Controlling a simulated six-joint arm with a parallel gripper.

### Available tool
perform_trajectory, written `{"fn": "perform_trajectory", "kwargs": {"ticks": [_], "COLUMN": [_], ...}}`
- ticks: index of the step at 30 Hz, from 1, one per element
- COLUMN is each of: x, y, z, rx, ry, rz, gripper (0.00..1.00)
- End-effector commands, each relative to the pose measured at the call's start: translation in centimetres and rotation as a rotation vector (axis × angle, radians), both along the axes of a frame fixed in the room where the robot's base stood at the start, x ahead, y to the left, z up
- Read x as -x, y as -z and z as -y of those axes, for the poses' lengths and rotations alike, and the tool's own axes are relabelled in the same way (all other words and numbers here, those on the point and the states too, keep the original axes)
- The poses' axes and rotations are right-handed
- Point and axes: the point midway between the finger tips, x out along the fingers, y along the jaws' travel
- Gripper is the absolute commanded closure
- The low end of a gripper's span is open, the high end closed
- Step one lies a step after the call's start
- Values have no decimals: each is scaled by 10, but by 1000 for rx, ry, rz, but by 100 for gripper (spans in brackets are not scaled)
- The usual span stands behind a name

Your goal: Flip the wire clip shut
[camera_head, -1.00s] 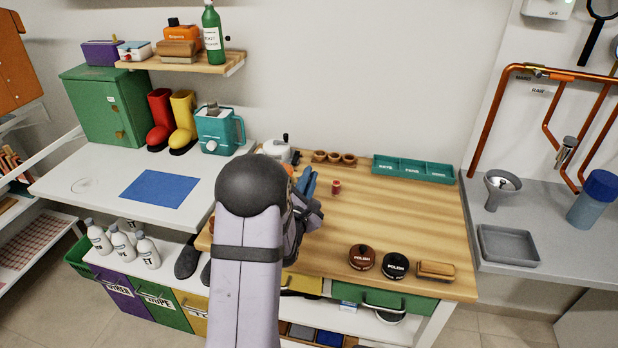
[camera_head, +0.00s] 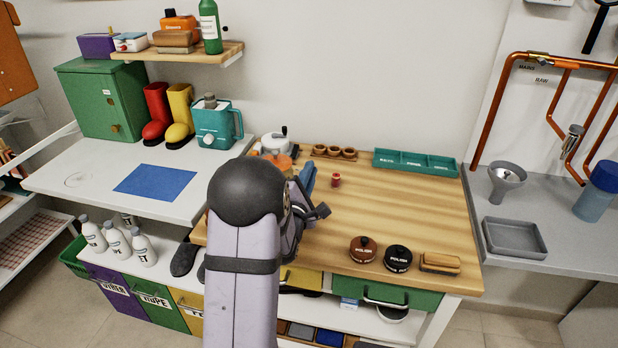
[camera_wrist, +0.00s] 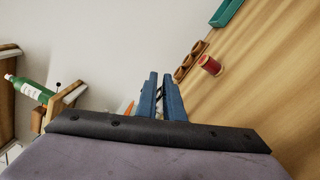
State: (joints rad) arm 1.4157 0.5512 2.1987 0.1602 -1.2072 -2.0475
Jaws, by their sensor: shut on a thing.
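A white lidded vessel (camera_head: 273,142) with a dark knob and an orange part (camera_head: 279,162) in front of it stands at the back left of the wooden bench. My gripper (camera_head: 308,174) is just right of the orange part, its blue fingers pointing to the back of the bench. In the wrist view my gripper (camera_wrist: 161,78) has its fingers close together, with a thin dark piece (camera_wrist: 160,94) between them that seems to be the wire clip. A bit of orange (camera_wrist: 130,108) shows left of the fingers. My arm hides much of the area around the clip, so its angle is unclear.
A small red spool-like thing (camera_head: 336,180) stands right of my gripper. Wooden cups (camera_head: 334,152) and a teal tray (camera_head: 414,163) line the back. Polish tins (camera_head: 362,249) and a brush (camera_head: 440,262) lie at the front right. The bench middle is clear.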

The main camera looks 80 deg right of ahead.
Motion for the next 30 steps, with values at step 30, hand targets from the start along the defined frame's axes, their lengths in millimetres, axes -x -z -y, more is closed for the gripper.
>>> {"fn": "perform_trajectory", "kwargs": {"ticks": [30], "x": [-6], "y": [23], "z": [-1], "rx": [9], "ry": [-3], "rz": [451], "gripper": [100]}}
